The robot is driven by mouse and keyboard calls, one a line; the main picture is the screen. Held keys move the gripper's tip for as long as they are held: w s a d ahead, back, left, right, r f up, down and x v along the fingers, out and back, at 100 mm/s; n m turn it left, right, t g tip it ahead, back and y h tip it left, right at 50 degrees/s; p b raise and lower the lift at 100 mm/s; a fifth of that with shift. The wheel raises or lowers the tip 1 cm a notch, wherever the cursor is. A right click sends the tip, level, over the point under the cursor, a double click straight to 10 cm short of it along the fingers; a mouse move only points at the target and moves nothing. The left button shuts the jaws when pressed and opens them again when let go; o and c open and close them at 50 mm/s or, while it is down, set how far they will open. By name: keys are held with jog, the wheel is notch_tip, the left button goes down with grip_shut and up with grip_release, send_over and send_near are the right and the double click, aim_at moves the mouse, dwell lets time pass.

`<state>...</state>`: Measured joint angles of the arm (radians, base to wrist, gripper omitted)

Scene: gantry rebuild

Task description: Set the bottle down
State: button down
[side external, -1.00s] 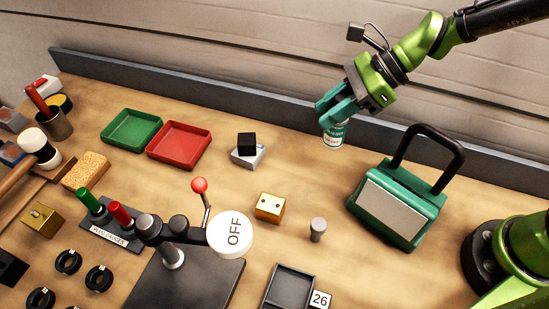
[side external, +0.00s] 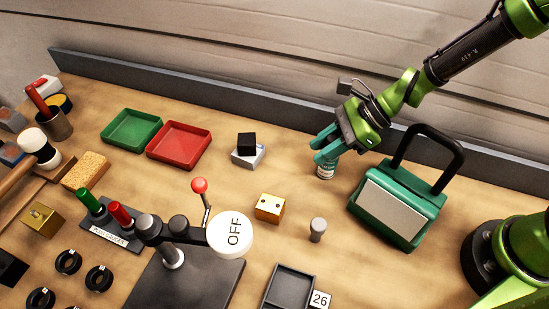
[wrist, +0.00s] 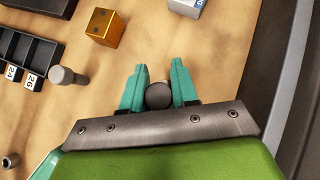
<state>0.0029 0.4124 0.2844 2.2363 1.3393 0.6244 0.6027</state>
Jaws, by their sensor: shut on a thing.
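In the wrist view, the bottle's dark round cap (wrist: 158,96) shows between the two fingertips (wrist: 158,88). The bottle's base is at or very near the wooden bench top (side external: 300,195); I cannot tell whether it touches.
A green case with a black handle (side external: 400,200) stands just right of the bottle. A brass block (side external: 270,208) and a grey peg (side external: 317,230) are nearer the front. A black cube on a grey block (side external: 247,145) is to the left. The grey back rail (side external: 240,95) runs behind.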

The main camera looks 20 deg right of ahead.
jog(key=c, duration=0.9)
grip_release()
jog(key=shift+f, duration=0.1)
jog(key=shift+o, duration=0.2)
jog(key=shift+r, duration=0.2)
jog(key=s+d+r+n+t+h, duration=0.2)
jog(key=s+d+r+n+h, duration=0.1)
jog(key=s+d+r+n, duration=0.3)
jog(key=s+d+r+n+t+h, duration=0.2)
jog(key=s+d+r+n, duration=0.4)
jog(key=d+r+n, duration=0.5)
jog(key=shift+d+r+n+h, duration=0.3)
jog(key=shift+d+r+h, duration=0.3)
jog(key=shift+h, duration=0.2)
